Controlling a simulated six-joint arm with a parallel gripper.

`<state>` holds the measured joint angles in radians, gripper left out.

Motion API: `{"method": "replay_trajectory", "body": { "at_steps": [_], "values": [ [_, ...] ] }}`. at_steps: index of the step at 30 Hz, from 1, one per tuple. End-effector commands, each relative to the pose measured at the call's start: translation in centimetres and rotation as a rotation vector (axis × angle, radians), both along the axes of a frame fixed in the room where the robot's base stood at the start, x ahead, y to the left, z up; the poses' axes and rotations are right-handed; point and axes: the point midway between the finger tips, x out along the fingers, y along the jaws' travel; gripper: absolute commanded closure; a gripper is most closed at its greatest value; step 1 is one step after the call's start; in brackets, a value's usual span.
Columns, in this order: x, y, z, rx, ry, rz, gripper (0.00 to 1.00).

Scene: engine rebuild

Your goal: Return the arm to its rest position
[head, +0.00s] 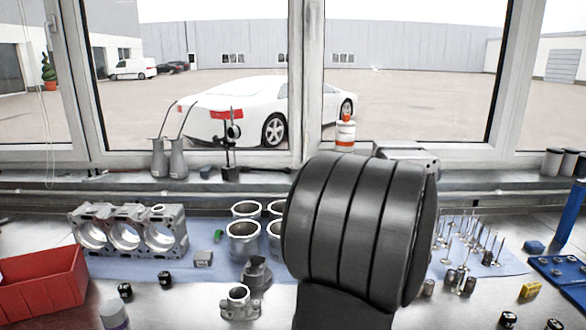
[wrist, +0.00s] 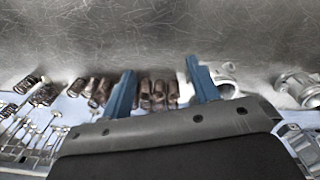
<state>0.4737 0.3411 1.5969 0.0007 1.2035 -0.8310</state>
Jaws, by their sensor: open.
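My gripper (wrist: 160,66) shows in the wrist view with its two blue fingers spread apart. Nothing is held between them. Several coppery brown cylindrical parts (wrist: 158,92) lie on the bench below, in the gap between the fingers as seen from the wrist. I cannot tell the height of the fingers above them. In the head view a large black ribbed section of my arm fills the middle right. It hides my gripper and part of the bench.
A grey engine block (head: 130,230) and a red bin (head: 45,284) stand at the left. Metal cylinder liners (head: 243,238) stand near the middle, behind a small grey housing (head: 240,304). Upright valves (head: 470,246) and a blue tray (head: 560,270) are at the right. Windows close off the back.

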Motion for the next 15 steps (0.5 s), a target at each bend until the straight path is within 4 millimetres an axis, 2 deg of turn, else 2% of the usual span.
{"method": "replay_trajectory", "body": {
  "at_steps": [6,15],
  "values": [
    [2.7,3.6,0.0,-0.001,0.0,0.093,0.45],
    [5.7,8.8,0.0,0.0,0.0,0.214,0.45]
  ]
}}
